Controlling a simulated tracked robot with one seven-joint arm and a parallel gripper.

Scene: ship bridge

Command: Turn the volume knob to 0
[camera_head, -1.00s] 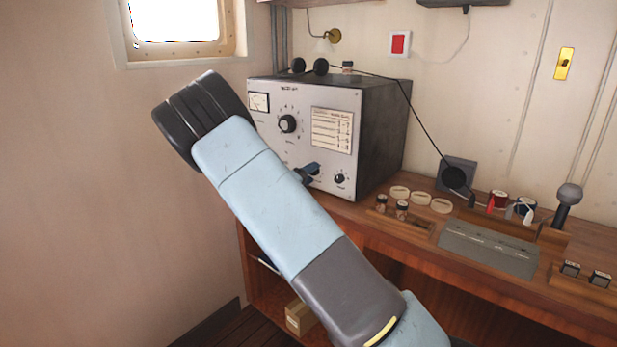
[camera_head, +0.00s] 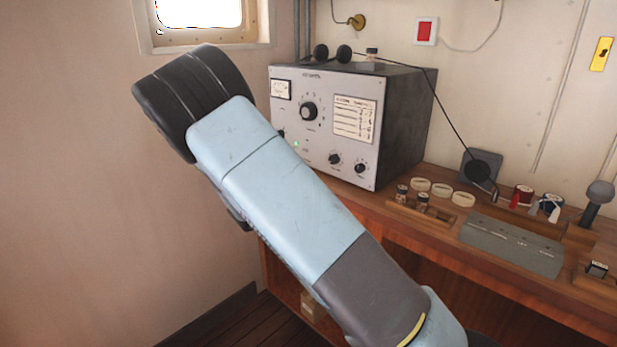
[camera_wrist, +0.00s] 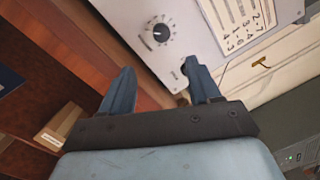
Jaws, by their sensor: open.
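The grey radio (camera_head: 285,160) stands on the desk. Its front has a large dial knob (camera_head: 308,111), two small black knobs, left (camera_head: 335,158) and right (camera_head: 360,167), low on the right, and a partly hidden one further left. Knob labels are too small to read. In the wrist view, a black knob with a white pointer and tick marks (camera_wrist: 160,33) lies ahead of my gripper (camera_wrist: 160,72). Another dark knob (camera_wrist: 184,69) shows by the right fingertip; contact is unclear. The fingers are apart with nothing between them. In the head view my arm hides the gripper.
A printed card (camera_head: 354,119) is on the radio front. Right of the radio, the wooden desk (camera_head: 400,222) carries jars, pale rings (camera_head: 441,190), a grey plate (camera_head: 510,245) and a microphone (camera_head: 598,198). A box (camera_wrist: 60,122) sits in the shelf below.

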